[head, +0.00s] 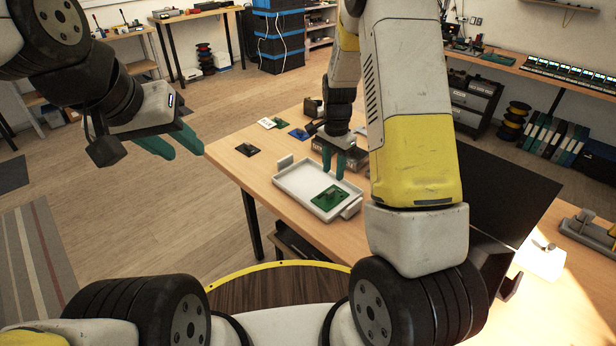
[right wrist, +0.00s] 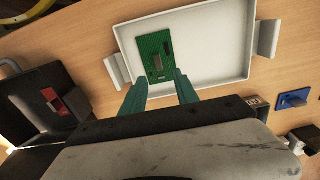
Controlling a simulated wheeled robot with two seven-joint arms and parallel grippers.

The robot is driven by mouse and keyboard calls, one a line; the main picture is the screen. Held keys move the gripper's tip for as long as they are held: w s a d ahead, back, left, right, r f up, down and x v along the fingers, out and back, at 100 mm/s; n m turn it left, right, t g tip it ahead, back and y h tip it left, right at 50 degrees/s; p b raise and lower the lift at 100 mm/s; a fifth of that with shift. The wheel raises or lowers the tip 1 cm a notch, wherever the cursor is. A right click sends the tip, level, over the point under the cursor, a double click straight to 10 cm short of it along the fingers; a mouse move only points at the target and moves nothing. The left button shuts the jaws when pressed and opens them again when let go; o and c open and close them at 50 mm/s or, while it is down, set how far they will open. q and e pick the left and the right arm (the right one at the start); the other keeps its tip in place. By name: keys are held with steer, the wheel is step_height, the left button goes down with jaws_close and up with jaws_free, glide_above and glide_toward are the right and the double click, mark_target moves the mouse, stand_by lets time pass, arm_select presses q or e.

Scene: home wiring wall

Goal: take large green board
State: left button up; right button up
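The large green board (head: 330,197) lies in the white tray (head: 291,188) on the wooden table, near the tray's front right end. In the right wrist view the board (right wrist: 154,55) lies flat near one end of the tray (right wrist: 222,75), just beyond my fingertips. My right gripper (head: 333,176) is above the tray, fingers pointing down, open and empty. In the right wrist view its teal fingers (right wrist: 163,74) are apart, with the board past them. My left gripper (head: 178,148) is off to the left above the floor, clear of the table; its teal fingers are apart and empty.
Small boards lie beyond the tray: a black one (head: 247,149), a blue one (head: 299,133) and a white one (head: 267,123). A dark box stands behind my right gripper. A large black panel (head: 505,195) is to the right.

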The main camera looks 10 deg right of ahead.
mark_target(331, 191)
steer(key=f, duration=0.7)
steer(key=shift+s+a+f, duration=0.15)
steer(key=shift+s+a, duration=0.1)
steer(key=shift+c, duration=0.3)
jaws_close()
